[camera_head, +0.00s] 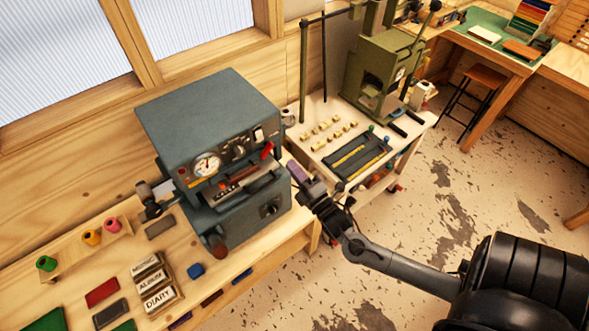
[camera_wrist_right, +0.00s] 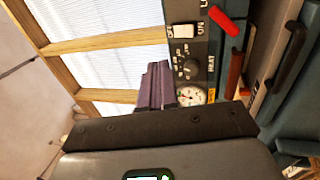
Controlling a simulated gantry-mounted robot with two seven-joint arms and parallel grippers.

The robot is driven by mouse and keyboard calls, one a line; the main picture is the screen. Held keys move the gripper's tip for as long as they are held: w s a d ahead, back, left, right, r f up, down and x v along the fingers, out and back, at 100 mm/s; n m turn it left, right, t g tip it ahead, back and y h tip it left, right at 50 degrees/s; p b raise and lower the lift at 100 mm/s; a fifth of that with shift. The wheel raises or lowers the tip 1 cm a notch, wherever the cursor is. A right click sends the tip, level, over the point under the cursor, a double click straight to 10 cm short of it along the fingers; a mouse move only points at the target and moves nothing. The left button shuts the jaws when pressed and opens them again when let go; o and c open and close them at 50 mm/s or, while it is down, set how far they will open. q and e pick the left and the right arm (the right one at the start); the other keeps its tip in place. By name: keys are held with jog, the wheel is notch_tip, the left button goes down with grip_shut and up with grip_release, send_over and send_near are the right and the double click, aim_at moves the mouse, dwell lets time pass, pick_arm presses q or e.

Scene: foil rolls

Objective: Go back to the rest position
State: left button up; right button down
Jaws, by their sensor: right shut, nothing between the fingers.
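My right gripper (camera_head: 297,172) is at the right front side of the blue-grey hot-foil machine (camera_head: 208,113) in the head view, its arm coming in from the lower right. Its purple fingers are shut with nothing between them. In the right wrist view the purple fingers (camera_wrist_right: 153,88) point toward the window, beside the machine's dial panel (camera_wrist_right: 188,62). I cannot tell whether they touch the machine. My left gripper is not in view.
A green press (camera_head: 384,72) stands on a trolley (camera_head: 312,143) behind my right gripper. Open speckled floor (camera_head: 470,190) lies to the right.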

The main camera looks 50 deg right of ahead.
jog(key=s+a+m+g+y+p, duration=0.2)
jog(key=s+a+m+g+p, duration=0.15)
jog(key=a, duration=0.35)
jog(key=s+a+m+g+y+p, duration=0.25)
jog(key=a+m+g, duration=0.2)
jog(key=a, duration=0.25)
jog(key=s+a+f+m+g, duration=0.1)
jog(key=s+m+g, duration=0.1)
jog(key=s+g, duration=0.2)
jog(key=s+a+f+m+g, duration=0.1)
jog(key=s+a+m+g, duration=0.1)
jog(key=s, duration=0.6)
jog(key=m+g, duration=0.1)
jog(key=g, duration=0.1)
jog(key=shift+s+a+f+g, duration=0.25)
jog(key=shift+f+g, duration=0.15)
jog(key=shift+y, duration=0.25)
